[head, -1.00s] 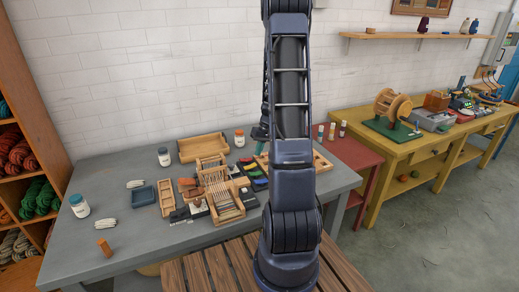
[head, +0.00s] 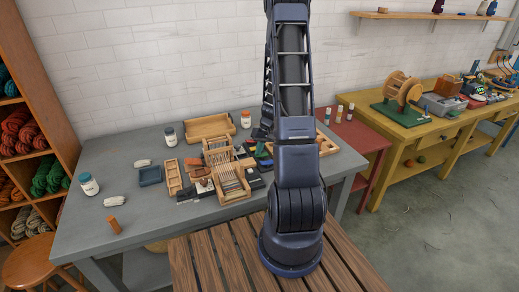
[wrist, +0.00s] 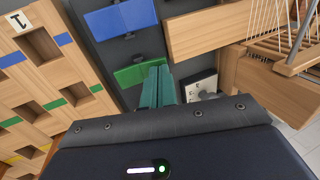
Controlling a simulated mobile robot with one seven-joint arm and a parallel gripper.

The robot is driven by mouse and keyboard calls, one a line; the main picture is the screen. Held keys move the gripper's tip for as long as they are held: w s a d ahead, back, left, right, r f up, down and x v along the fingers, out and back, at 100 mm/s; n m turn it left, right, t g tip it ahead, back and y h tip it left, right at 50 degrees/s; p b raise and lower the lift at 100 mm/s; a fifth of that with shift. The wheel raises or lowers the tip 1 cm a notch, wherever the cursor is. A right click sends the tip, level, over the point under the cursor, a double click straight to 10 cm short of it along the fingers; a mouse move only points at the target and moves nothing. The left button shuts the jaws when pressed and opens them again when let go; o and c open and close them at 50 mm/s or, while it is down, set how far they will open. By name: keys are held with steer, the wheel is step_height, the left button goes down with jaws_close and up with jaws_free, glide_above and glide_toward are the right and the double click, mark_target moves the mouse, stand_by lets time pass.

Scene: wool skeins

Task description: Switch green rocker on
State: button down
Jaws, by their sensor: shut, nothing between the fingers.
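In the wrist view the green rocker (wrist: 135,74) is a flat green piece on a dark panel (wrist: 95,58). My gripper (wrist: 160,68) has its two teal fingers shut together, with nothing between them. The fingertips overlap the right part of the green rocker in the picture and hide some of it. I cannot tell whether they touch it, nor which way it is tipped. A blue rocker (wrist: 120,18) lies above it in the picture, clear of the fingers. In the head view my arm hides part of the panel area, and the rockers are too small to read.
A wooden tray with square pockets (wrist: 40,45) lies left of the panel in the wrist view. A small wooden loom (head: 232,186) with strung threads stands close on the right. A white plate with dark marks (wrist: 200,84) is beside the fingers. The grey table's front left (head: 150,225) is mostly clear.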

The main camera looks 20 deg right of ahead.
mark_target(262, 155)
steer(key=shift+a+f+h, duration=0.15)
steer(key=shift+f+h, duration=0.1)
steer(key=shift+h, duration=0.05)
stand_by(0.5)
steer(key=shift+d+r, duration=0.25)
steer(key=shift+d, duration=0.55)
steer(key=shift+r, duration=0.1)
step_height(262, 155, up, 14)
stand_by(0.5)
